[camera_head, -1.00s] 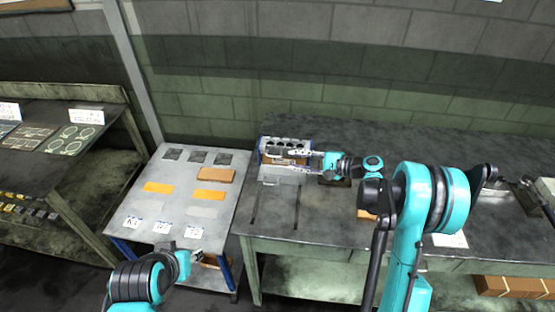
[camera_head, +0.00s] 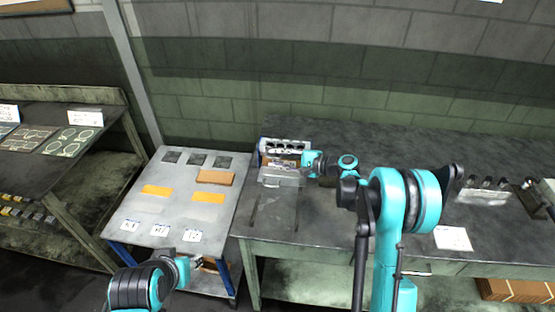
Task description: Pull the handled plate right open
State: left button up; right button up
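The bolt former (camera_head: 268,150) is a small box-like fixture with a row of round holes on top, near the left end of the dark workbench. A clear or grey plate (camera_head: 282,178) shows low at its front; its handle cannot be made out. My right gripper (camera_head: 284,160) reaches in from the right with its fingers against the fixture's front. The fingers are too small and overlapped to tell whether they grip anything. My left gripper (camera_head: 197,264) hangs low in front of the small grey table, away from the fixture; its fingers are small and partly hidden.
The grey table (camera_head: 150,210) left of the bench holds orange blocks, dark squares and white labels. A paper sheet (camera_head: 453,238) and a dark rack (camera_head: 487,190) lie on the bench at the right. The bench (camera_head: 325,220) in front of the fixture is mostly clear.

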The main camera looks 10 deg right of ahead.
grip_shut()
jog(key=shift+s, duration=0.1)
jog(key=shift+s+a+f, duration=0.1)
jog(key=shift+s+a, duration=0.1)
jog(key=shift+s, duration=0.55)
jog(key=shift+s+a+r, duration=0.1)
jog(key=shift+s+a, duration=0.15)
jog(key=shift+s, duration=0.5)
jog(key=shift+s+a+f, duration=0.1)
jog(key=shift+s+a, duration=0.1)
jog(key=shift+s, duration=0.55)
jog(key=shift+o, duration=1.1)
grip_release()
jog(key=shift+d, duration=0.1)
jog(key=v, duration=1.2)
